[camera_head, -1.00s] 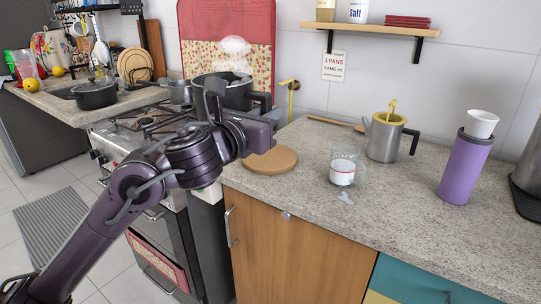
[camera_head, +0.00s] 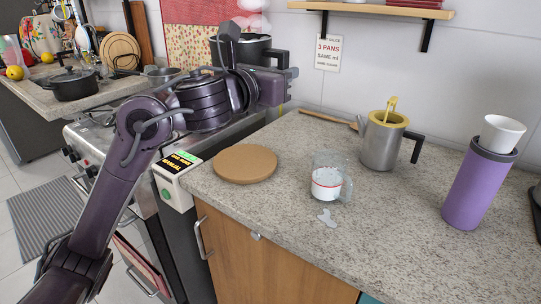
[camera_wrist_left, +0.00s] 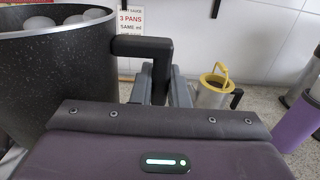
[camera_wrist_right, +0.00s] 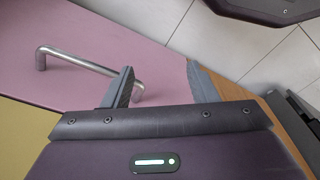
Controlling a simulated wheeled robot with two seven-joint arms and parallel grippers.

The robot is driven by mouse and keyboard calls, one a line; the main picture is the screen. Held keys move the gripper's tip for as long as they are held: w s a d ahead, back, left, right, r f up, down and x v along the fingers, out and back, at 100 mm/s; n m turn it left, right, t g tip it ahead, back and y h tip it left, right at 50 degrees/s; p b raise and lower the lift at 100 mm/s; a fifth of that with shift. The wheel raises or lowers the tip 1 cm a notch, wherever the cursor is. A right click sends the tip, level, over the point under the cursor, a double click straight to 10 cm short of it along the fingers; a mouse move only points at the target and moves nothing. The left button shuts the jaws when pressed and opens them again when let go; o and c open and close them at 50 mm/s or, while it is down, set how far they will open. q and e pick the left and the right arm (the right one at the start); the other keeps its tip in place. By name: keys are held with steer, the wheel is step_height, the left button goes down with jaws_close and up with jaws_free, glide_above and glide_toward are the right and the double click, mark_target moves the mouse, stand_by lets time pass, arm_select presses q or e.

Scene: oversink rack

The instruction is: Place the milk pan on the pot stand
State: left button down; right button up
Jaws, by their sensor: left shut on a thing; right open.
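The milk pan (camera_head: 248,50) is a large dark speckled pan with a black handle. It stands out at left in the left wrist view (camera_wrist_left: 58,75), with white rounded shapes at its mouth. My left gripper (camera_wrist_left: 161,88) is shut on its handle; in the head view the left gripper (camera_head: 286,78) is beside the pan, behind the round board. The pot stand appears to be the flat round wooden board (camera_head: 245,163), bare, on the counter's left end. The pan's underside is hidden by my arm. My right gripper (camera_wrist_right: 163,86) is open and empty, near a metal bar handle.
A steel pot with yellow rim (camera_head: 384,142) and a purple flask (camera_head: 478,187) stand further right. A wooden spoon (camera_head: 328,118) lies behind. A shelf (camera_head: 375,16) hangs above.

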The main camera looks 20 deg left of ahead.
arm_select(q)
steer(key=f+b, duration=0.2)
steer(key=f, duration=0.6)
steer(key=f+b, duration=0.3)
steer(key=f, duration=0.6)
steer(key=shift+s+a+f, duration=0.1)
steer(key=shift+s+f, duration=0.1)
steer(key=shift+f, duration=0.1)
arm_select(e)
steer(key=a+r+n+t+y, duration=0.1)
steer(key=a+r, duration=0.2)
steer(key=r, duration=0.7)
steer(key=shift+w+a, duration=0.3)
arm_select(q)
steer(key=shift+f, duration=0.1)
arm_select(e)
steer(key=shift+f, duration=0.15)
arm_select(q)
steer(key=shift+f, duration=0.1)
steer(key=c, duration=1.4)
jaws_free()
arm_select(e)
steer(key=shift+w+a, duration=0.1)
steer(key=shift+a, duration=0.1)
steer(key=shift+r, duration=0.2)
